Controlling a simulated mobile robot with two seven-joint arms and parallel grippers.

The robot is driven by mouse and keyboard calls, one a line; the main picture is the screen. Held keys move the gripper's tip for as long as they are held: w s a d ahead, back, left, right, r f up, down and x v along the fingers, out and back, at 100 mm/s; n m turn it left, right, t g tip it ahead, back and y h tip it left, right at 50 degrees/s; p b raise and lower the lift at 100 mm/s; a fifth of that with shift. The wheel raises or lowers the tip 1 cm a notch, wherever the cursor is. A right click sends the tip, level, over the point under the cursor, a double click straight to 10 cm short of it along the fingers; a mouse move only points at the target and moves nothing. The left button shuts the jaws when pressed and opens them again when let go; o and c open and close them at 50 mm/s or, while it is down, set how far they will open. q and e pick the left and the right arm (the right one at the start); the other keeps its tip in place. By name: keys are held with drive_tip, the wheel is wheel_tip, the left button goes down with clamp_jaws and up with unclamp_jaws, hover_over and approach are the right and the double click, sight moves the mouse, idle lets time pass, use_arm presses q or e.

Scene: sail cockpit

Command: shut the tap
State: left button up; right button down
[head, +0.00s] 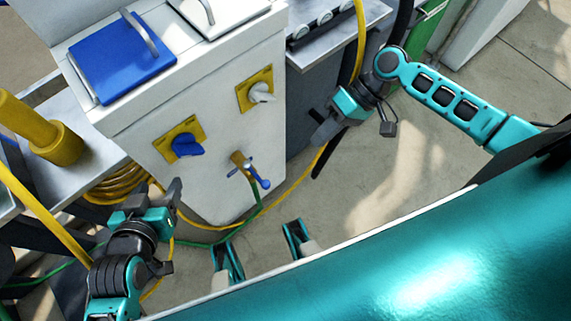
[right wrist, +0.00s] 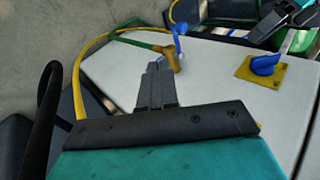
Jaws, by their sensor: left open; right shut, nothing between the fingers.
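The tap (head: 241,160) is a brass fitting low on the front of the white cabinet, with a blue handle (head: 263,183) and a green hose running down from it. In the right wrist view the tap (right wrist: 170,58) is just beyond my fingertips, its blue handle sticking up. My right gripper (head: 320,136) is shut and empty, to the right of the tap and apart from it; its closed fingers also show in the right wrist view (right wrist: 156,85). My left gripper (head: 160,188) is open and empty, left of the tap and apart from it.
The white cabinet (head: 215,95) also carries a blue knob (head: 187,146) and a white knob (head: 262,92) on yellow plates above the tap. A yellow hose (head: 300,183) and green hose (head: 232,226) cross below. Clear floor (head: 375,195) lies to the right.

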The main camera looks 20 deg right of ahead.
drive_tip(key=shift+d+r, duration=0.2)
drive_tip(key=shift+a, duration=0.1)
drive_tip(key=b, duration=0.3)
approach(256, 175)
drive_tip(key=s+d+f, duration=0.2)
drive_tip(key=s+f, duration=0.1)
drive_tip(key=f, duration=0.1)
drive_tip(key=a, duration=0.1)
drive_tip(key=s+a, duration=0.1)
drive_tip(key=a, duration=0.1)
drive_tip(key=shift+a+r, duration=0.25)
drive_tip(key=shift+a, duration=0.05)
